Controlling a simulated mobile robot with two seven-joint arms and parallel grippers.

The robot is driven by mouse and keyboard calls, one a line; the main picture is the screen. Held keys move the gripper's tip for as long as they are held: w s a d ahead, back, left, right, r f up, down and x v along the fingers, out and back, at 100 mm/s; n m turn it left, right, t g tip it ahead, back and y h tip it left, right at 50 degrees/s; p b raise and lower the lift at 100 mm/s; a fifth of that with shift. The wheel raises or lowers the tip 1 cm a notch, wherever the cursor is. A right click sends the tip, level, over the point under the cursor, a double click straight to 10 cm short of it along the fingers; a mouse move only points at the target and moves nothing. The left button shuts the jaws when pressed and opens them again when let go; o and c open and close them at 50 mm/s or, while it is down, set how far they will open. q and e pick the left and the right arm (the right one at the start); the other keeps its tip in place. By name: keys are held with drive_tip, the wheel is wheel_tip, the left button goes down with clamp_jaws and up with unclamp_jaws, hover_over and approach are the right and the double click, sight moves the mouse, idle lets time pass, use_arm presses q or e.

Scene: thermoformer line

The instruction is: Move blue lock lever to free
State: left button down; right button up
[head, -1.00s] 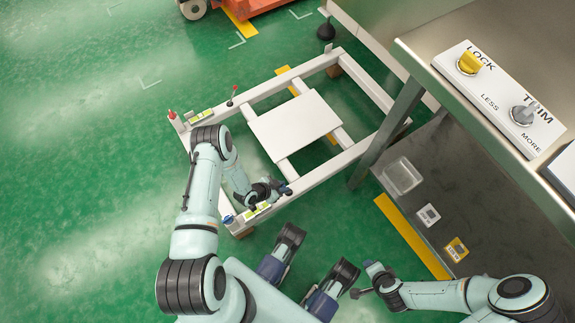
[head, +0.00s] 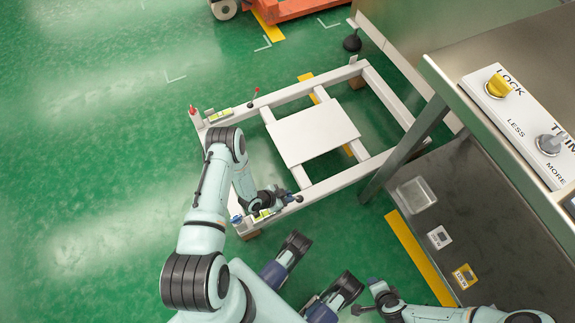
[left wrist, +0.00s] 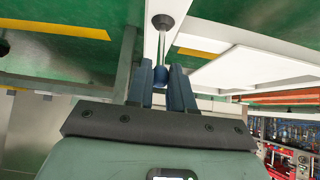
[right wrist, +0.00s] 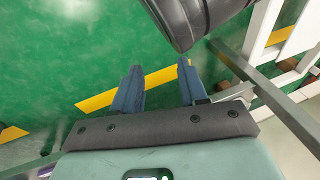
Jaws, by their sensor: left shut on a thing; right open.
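The blue lock lever shows in the left wrist view as a thin metal rod with a dark round end and a blue ball knob (left wrist: 160,76). My left gripper (left wrist: 161,85) is shut on the blue knob, with a finger on each side. In the head view my left gripper (head: 284,199) is low at the near end of the white frame (head: 330,184), and the wrist largely hides the lever. My right gripper (head: 357,309) is at the bottom of the head view. It is open and empty over green floor in the right wrist view (right wrist: 157,88).
A white plate (head: 312,132) lies across the frame. To the right is a bench with a yellow LOCK knob (head: 499,86) and a grey TRIM knob (head: 551,144). Open green floor lies left.

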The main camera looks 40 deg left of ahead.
use_arm(q)
drive_tip(key=c, duration=1)
unclamp_jaws()
drive_tip(key=shift+s+a+f, duration=0.1)
drive_tip(key=shift+s+f, duration=0.1)
drive_tip(key=shift+f, duration=0.15)
drive_tip(key=shift+w, duration=0.2)
use_arm(e)
drive_tip(key=shift+w, duration=0.15)
use_arm(q)
drive_tip(key=p+v, duration=0.4)
drive_tip(key=v, duration=0.9)
drive_tip(key=shift+r, duration=0.25)
use_arm(e)
drive_tip(key=s+a+r+g+y, duration=0.1)
drive_tip(key=s+a+r, duration=0.2)
drive_tip(key=s+r, duration=0.1)
drive_tip(key=shift+s+a+r+g, duration=0.15)
drive_tip(key=shift+s+r+g, duration=0.2)
drive_tip(key=shift+s, duration=0.55)
